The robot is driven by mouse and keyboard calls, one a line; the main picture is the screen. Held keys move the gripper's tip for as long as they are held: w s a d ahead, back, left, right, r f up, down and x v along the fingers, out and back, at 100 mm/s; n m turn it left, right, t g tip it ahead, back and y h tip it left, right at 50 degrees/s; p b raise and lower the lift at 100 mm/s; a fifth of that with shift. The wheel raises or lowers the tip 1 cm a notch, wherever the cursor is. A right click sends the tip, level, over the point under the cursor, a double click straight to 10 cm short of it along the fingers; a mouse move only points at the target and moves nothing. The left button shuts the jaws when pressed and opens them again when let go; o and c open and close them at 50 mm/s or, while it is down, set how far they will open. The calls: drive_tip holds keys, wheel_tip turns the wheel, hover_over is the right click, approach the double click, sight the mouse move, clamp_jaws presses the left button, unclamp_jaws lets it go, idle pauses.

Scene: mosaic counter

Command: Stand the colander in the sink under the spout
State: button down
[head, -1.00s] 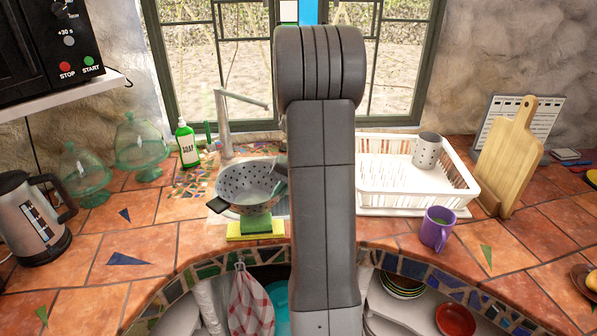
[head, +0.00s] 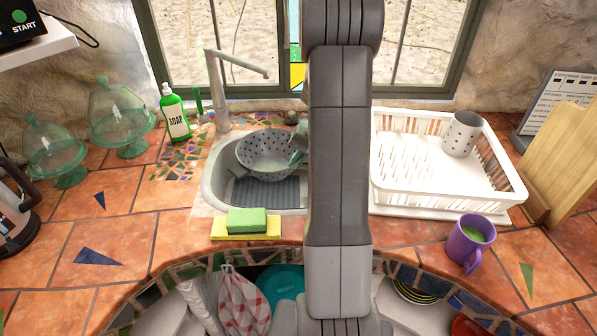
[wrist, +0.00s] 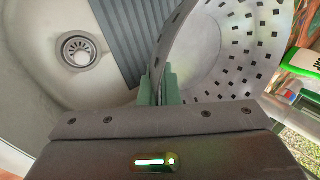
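The grey perforated colander (head: 263,150) is inside the sink (head: 212,183), over the back part of its basin and below the tap's spout (head: 240,63). It looks slightly tilted; I cannot tell whether its base touches the bottom. My gripper (head: 299,150) is at the colander's right side, partly hidden by my arm. In the wrist view, the green fingers of my gripper (wrist: 159,90) are on either side of the colander's wall (wrist: 215,62), shut on its rim. The drain (wrist: 78,50) is clear of the colander.
A ribbed dark mat (head: 268,191) lies in the sink. A green and yellow sponge (head: 247,221) sits at the sink's front edge. A soap bottle (head: 175,113) stands back left. A white dish rack (head: 445,190) and a purple mug (head: 470,243) are to the right.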

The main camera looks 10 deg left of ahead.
drive_tip(key=shift+w+f+b, duration=0.1)
drive_tip(key=shift+f+b, duration=2)
drive_tip(key=shift+f, duration=3.55)
drive_tip(key=shift+f+b, duration=0.6)
drive_tip(key=shift+b, duration=0.05)
drive_tip(key=c, duration=1.6)
unclamp_jaws()
drive_tip(key=shift+d, duration=0.1)
drive_tip(key=v, duration=1.4)
drive_tip(key=shift+b, duration=0.35)
